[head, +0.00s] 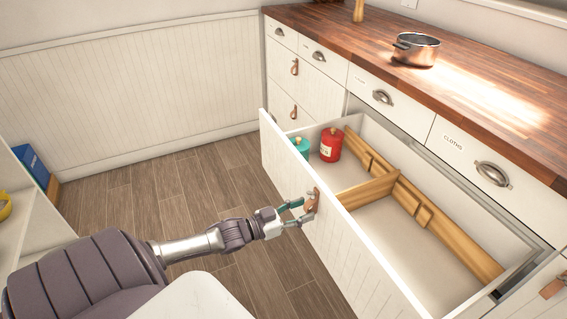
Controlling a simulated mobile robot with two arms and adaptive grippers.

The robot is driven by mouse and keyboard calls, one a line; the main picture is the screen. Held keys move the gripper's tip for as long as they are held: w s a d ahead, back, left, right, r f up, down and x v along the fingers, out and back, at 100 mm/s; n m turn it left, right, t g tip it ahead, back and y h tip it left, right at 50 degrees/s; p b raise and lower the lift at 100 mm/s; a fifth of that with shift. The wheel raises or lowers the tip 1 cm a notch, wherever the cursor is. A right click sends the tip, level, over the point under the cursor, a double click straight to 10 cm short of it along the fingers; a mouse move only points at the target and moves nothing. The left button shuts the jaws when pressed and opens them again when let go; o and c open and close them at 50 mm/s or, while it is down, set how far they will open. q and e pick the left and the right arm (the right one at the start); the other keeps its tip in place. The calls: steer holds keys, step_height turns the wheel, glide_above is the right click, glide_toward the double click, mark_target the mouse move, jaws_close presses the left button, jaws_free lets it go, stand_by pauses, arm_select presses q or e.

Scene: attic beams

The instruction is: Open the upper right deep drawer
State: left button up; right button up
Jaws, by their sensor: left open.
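A deep white drawer (345,250) stands pulled out from the cabinet in the head view, with its front panel well away from the frame. Inside it are a red canister (331,144), a teal canister (301,146) and wooden dividers (370,188). A brown leather pull (313,201) is on the drawer's front. My left gripper (305,207) is open at this pull, its fingers beside or around it; whether they touch it I cannot tell. My right gripper is out of view.
Shallow drawers with cup handles (382,97) line the cabinet top, one labelled CLOTHS. A copper pot (416,48) stands on the wooden countertop (480,75). Wooden floor (150,205) is clear to the left of the drawer. A shelf with a blue box (31,163) is at far left.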

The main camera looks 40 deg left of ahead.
arm_select(q)
steer(key=v, duration=1)
steer(key=shift+s, duration=0.25)
steer(key=shift+a, duration=0.1)
